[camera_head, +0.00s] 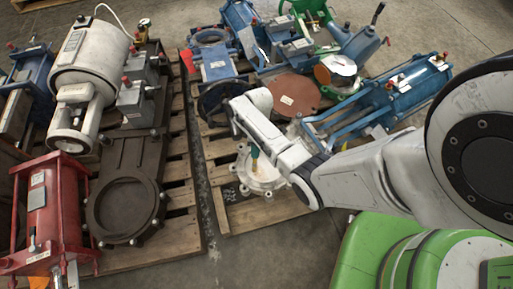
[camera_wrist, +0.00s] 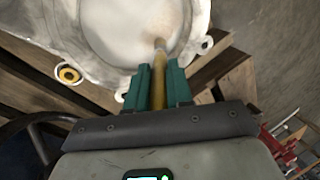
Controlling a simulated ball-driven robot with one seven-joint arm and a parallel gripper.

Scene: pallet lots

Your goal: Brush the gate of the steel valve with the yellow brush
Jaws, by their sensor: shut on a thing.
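My gripper (camera_wrist: 159,85) shows its teal fingers shut on the yellow brush (camera_wrist: 159,62), whose narrow handle runs forward between them. The steel valve (camera_wrist: 48,32) fills the top of the wrist view as a pale, round metal body with lugs. Its gate (camera_wrist: 115,28) is the pale disc inside the rim, with a faint brownish patch near the brush. The brush's far end overlaps the gate's lower right; contact cannot be told. In the head view, the valve (camera_head: 268,185) lies on a pallet, partly hidden by my arm, with my gripper (camera_head: 254,153) over it.
Wooden pallets (camera_head: 240,217) carry the valve and other equipment. A brown flanged valve (camera_head: 127,195) and a red actuator (camera_head: 47,215) stand left. Blue actuators (camera_head: 398,88) lie behind my arm. A strip of concrete floor (camera_head: 203,195) separates the pallets.

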